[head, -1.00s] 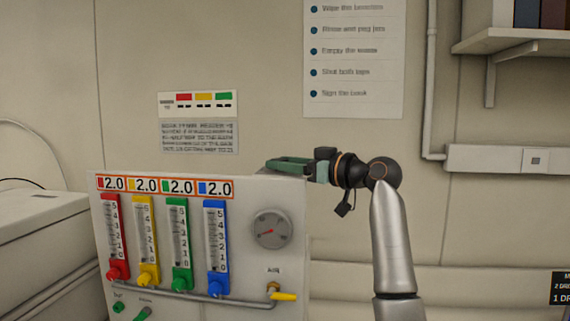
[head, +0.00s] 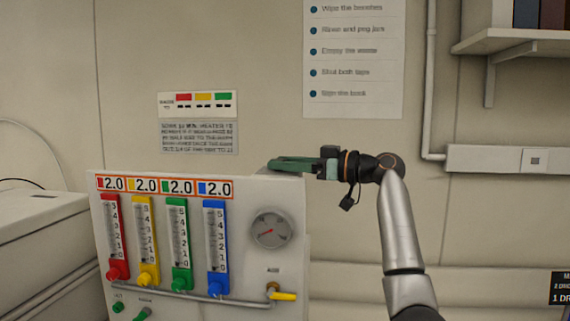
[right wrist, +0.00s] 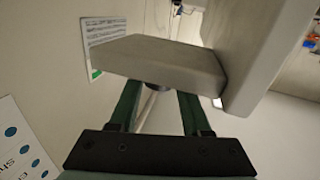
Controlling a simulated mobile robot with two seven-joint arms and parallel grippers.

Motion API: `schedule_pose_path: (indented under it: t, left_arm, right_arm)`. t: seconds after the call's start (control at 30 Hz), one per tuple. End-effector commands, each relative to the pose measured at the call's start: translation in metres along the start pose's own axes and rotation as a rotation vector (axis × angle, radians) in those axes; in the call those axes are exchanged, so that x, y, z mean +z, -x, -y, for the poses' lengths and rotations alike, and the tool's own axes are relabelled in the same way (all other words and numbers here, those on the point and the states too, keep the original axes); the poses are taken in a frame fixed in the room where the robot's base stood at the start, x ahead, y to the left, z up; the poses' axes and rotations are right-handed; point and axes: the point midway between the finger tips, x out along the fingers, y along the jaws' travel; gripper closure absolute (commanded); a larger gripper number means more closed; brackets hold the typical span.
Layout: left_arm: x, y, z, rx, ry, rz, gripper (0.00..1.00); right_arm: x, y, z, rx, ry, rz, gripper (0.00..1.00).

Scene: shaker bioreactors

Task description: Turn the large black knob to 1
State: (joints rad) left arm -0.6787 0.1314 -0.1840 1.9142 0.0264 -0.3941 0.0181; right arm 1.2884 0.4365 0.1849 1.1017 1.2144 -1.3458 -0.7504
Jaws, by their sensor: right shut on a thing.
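My right gripper (head: 275,165) reaches in from the right to the top edge of the grey front panel (head: 190,285) in the head view. Its fingertips (right wrist: 158,92) show in the right wrist view, apart, one on each side of a dark round part that looks like the large black knob (right wrist: 155,87). The knob sits against a grey block (right wrist: 150,57), which hides most of it. Its marking and the number 1 cannot be read. The head view does not show the knob. My left gripper is not in view.
The panel carries red, yellow, green and blue flow tubes (head: 215,235), a round gauge (head: 271,230) and a yellow-handled tap (head: 283,296). A wall poster (head: 353,60) hangs behind. A wall duct with a socket (head: 535,160) is at right. The space right of the panel is free except for my arm.

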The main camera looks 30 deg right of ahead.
Motion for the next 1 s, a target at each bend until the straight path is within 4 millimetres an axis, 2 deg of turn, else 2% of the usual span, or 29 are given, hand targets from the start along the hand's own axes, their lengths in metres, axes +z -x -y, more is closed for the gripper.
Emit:
schedule_pose_path:
  t: [0.4, 0.43, 0.7, 1.0]
  left_arm:
    - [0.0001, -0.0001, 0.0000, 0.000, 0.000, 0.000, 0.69]
    - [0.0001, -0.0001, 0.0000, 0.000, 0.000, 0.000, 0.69]
    - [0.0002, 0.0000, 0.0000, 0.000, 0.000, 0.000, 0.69]
    - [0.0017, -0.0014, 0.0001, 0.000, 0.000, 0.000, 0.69]
  right_arm:
    - [0.0005, 0.0005, -0.0001, -0.028, 0.002, -0.003, 1.00]
    - [0.0005, 0.0005, -0.0001, -0.028, 0.002, -0.003, 0.51]
    - [0.0002, 0.0004, -0.0001, -0.027, 0.002, -0.004, 0.22]
    - [0.0008, 0.0040, -0.0005, -0.025, 0.002, -0.005, 0.22]
